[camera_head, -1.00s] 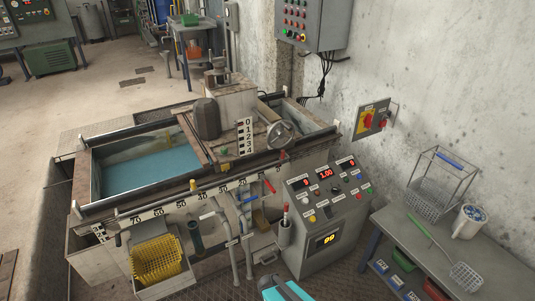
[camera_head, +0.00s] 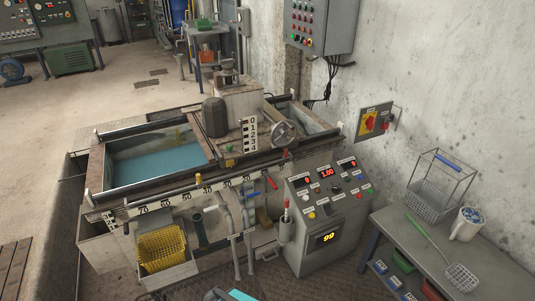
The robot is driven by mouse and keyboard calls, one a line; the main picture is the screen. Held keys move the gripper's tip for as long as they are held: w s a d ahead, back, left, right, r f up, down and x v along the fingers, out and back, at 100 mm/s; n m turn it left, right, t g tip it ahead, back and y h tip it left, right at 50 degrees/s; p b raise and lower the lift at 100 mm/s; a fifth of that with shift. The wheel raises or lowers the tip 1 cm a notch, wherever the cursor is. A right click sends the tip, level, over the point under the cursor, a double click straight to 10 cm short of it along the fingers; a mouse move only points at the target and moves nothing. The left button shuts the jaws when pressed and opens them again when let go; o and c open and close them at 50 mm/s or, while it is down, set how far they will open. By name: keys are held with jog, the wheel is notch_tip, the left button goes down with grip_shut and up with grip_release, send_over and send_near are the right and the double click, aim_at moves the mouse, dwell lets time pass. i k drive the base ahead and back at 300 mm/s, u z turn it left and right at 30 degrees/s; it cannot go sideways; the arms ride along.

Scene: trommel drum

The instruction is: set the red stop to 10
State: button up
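A small red stop (camera_head: 285,155) stands on the front rail of the machine, near the rail's right end. A yellow stop (camera_head: 198,179) stands further left on the same rail. The numbered scale (camera_head: 180,199) runs along the front below the rail, with 70 at the left and lower numbers to the right. The marks under the red stop are too small to read. A teal and dark part of mine shows at the bottom edge; my gripper's fingers are not visible.
A control box (camera_head: 325,222) with lit displays stands right of the rail's end. A red-handled lever (camera_head: 271,183) and grey pipes (camera_head: 236,235) sit below the scale. A yellow basket (camera_head: 162,249) is at the lower left. A grey bench (camera_head: 425,250) stands at the right.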

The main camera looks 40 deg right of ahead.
aim_at(286, 158)
jog(key=u, duration=0.8)
jog(key=k, duration=1.25)
jog(key=z, duration=0.7)
jog(key=i, duration=1.05)
jog(key=u, duration=0.15)
